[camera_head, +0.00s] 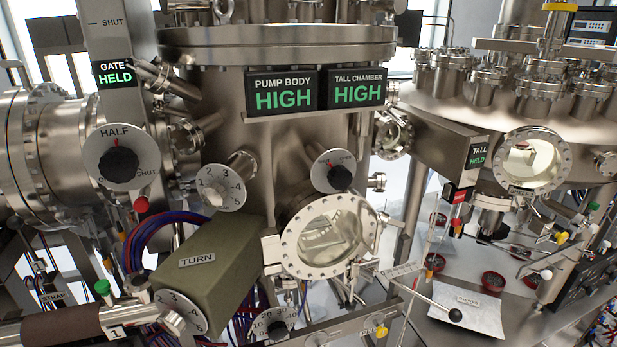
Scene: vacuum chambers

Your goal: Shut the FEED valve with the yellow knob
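A small yellow knob (381,331) sits low in front of the main chamber, right of centre, near the bottom edge. A second, smaller yellow knob (561,237) shows at the right, among thin rods by the tall chamber. I can read no FEED label near either, so I cannot tell which belongs to the FEED valve, or whether it is open or shut. Neither of my grippers is in view.
The main chamber bears a round window (328,236) and two displays, PUMP BODY (283,92) and TALL CHAMBER (357,89), both reading HIGH. A black-balled lever (455,315) sticks out at lower right. A green TURN box (205,270) and a HALF dial (122,157) stand left.

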